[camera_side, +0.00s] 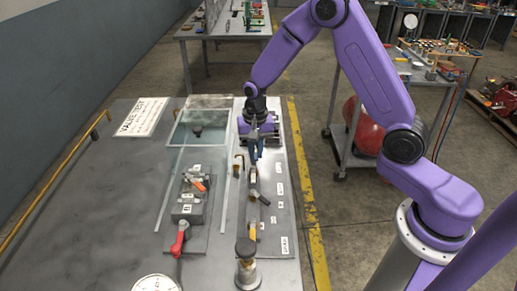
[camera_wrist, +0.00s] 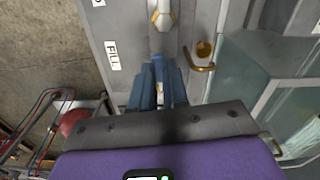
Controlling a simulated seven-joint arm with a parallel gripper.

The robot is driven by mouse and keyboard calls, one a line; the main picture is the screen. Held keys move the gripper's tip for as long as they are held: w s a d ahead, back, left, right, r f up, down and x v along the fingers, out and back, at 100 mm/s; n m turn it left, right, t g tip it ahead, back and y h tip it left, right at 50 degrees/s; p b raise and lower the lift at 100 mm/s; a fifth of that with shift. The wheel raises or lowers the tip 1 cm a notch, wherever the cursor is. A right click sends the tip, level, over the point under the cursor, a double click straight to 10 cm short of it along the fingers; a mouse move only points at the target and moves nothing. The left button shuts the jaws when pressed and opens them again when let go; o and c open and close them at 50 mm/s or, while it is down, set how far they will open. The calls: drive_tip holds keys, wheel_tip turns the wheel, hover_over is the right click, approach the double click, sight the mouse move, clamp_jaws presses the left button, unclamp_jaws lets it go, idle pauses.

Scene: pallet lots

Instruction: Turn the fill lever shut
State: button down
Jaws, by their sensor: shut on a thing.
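My gripper (camera_side: 255,152) is over the right-hand grey panel in the side view, pointing down. Its blue fingers show in the wrist view (camera_wrist: 158,90), close together around a small part, which I take to be the fill lever; the fingers hide most of it. A white FILL label (camera_wrist: 112,55) is on the panel just left of the fingers in the wrist view. A brass fitting (camera_wrist: 163,17) is beyond the fingertips. How far the lever is turned cannot be told.
A bent brass spout (camera_wrist: 203,55) is close right of the fingers in the wrist view, beside a clear tank (camera_wrist: 288,95). In the side view, a dark-handled lever (camera_side: 263,200), a red lever (camera_side: 179,241) and an orange lever (camera_side: 199,185) stand nearby. A gauge (camera_side: 156,284) is at the front.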

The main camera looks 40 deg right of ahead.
drive_tip(key=shift+w+a+m, duration=0.2)
drive_tip(key=shift+a+m, duration=0.05)
drive_tip(key=shift+m, duration=0.55)
drive_tip(key=c, duration=1.1)
unclamp_jaws()
